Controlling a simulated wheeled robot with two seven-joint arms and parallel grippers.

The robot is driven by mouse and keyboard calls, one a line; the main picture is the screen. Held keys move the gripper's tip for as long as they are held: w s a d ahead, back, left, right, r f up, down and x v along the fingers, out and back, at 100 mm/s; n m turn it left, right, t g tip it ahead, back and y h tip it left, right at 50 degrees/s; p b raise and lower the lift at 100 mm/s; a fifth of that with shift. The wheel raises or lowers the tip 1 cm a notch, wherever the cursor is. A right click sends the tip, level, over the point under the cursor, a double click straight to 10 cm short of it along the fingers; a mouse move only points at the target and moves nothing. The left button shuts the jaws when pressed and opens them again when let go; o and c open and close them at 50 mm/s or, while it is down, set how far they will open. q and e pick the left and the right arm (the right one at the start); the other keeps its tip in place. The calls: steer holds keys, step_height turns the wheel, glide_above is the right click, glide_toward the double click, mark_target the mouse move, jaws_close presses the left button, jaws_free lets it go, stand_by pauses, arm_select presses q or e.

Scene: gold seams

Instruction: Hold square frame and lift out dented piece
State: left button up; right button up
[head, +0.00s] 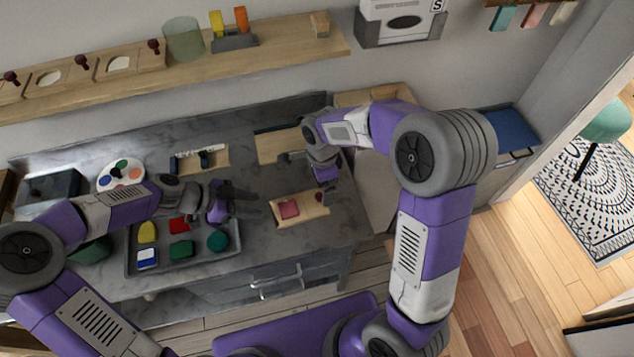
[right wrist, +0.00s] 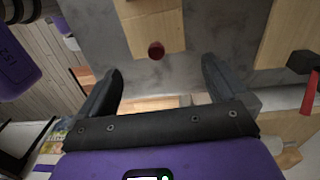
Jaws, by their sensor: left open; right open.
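A light wooden board, seemingly the square frame (head: 314,208), lies on the grey counter with a pink square piece (head: 289,209) in it. I cannot tell whether this piece is dented. A dark red knob (head: 318,196) stands at the board's right end. In the right wrist view the knob (right wrist: 156,50) shows on the edge of a wooden board (right wrist: 150,24), ahead of my open fingers. My right gripper (right wrist: 160,88) is open and empty, and in the head view it hangs just above the knob. My left gripper (head: 248,205) is open and empty, left of the board.
A grey tray (head: 184,268) with several coloured pieces lies below my left gripper. A round palette (head: 120,160) sits at the back left. Another wooden board (head: 278,146) lies behind the frame. A wooden shelf (head: 280,56) runs along the wall.

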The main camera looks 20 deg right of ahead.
mark_target(317, 196)
steer(key=shift+s+a+r, duration=0.1)
steer(key=shift+s+a, duration=0.1)
steer(key=shift+a, duration=0.4)
steer(key=shift+a+f, duration=0.1)
steer(key=shift+f, duration=3.6)
steer(key=c, duration=0.7)
steer(key=o, duration=0.7)
steer(key=shift+c, duration=0.2)
steer(key=c, duration=0.4)
